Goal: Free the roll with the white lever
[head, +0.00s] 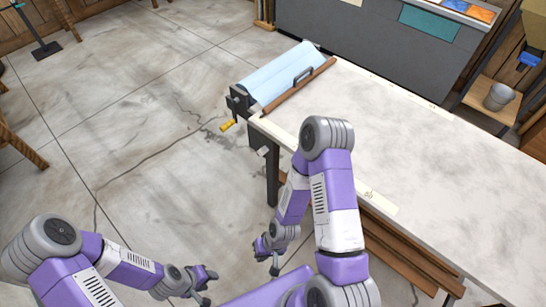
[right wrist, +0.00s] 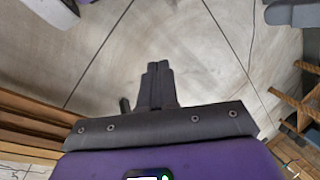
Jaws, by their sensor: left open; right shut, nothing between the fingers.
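A light blue roll (head: 285,72) lies at the far left end of the long pale-topped table. A dark handle (head: 303,76) and a brown bar (head: 300,88) lie along its near right side. A yellow crank handle (head: 227,125) sticks out from the dark bracket (head: 238,103) at the roll's end. A small white piece (head: 263,151), possibly the white lever, shows below the table's corner. My left gripper (head: 206,286) is open and empty at the lower left, well away from the roll. My right gripper (head: 268,256) is shut and empty below the table's near side; its closed fingers show in the wrist view (right wrist: 158,85).
The table (head: 430,130) has a bare top and a dark leg (head: 272,180) near my right gripper. Brown boards (head: 400,258) lie under its near side. A grey bucket (head: 499,96) stands on a shelf at the right.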

